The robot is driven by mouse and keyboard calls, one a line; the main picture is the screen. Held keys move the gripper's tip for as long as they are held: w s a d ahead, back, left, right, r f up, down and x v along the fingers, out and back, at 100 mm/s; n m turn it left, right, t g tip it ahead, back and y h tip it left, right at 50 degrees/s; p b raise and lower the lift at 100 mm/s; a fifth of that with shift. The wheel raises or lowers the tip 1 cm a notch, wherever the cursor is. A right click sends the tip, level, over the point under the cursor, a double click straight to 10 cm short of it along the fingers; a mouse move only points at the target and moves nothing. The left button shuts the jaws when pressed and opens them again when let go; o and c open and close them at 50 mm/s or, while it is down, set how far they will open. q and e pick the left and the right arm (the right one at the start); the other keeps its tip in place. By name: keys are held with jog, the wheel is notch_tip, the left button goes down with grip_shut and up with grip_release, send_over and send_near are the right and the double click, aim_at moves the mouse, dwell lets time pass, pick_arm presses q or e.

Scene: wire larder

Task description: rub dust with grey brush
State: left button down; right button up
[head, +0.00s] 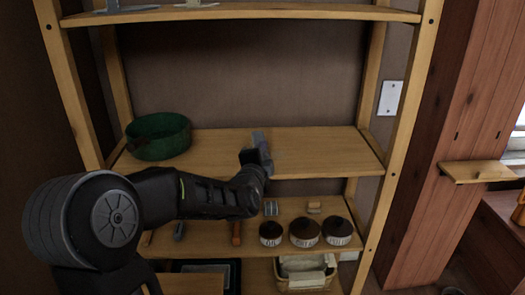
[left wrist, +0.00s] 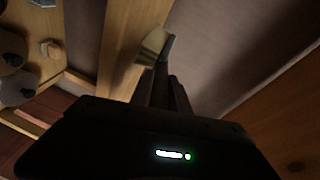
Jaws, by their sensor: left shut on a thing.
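My left gripper (head: 256,160) reaches in from the left over the middle shelf (head: 320,152) of the wooden rack. It is shut on the grey brush (head: 261,140), whose grey part sticks up past the fingers. In the left wrist view the brush (left wrist: 153,45) shows as a pale block with a darker grey edge beyond the fingers (left wrist: 163,88). I cannot tell whether it touches the shelf. I cannot make out any dust on the boards. My right gripper is not in view.
A green round pan (head: 158,137) stands at the middle shelf's left. Three dark-lidded jars (head: 305,232) and small items stand on the shelf below. A basket (head: 305,280) is lower down. Rack posts (head: 395,150) bound the right side. The middle shelf's right half is clear.

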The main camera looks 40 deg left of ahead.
pick_arm(q)
jog(key=shift+s+d, duration=0.35)
jog(key=shift+d, duration=0.05)
jog(key=shift+s+d, duration=0.15)
jog(key=shift+s+d+f, duration=0.1)
jog(key=shift+s+d, duration=0.5)
jog(key=shift+s+d+p, duration=0.45)
jog(key=shift+s+d, duration=0.35)
jog(key=shift+w, duration=0.1)
jog(key=shift+w+d+p, duration=0.3)
jog(key=shift+w+d, duration=0.4)
jog(key=shift+d, duration=0.05)
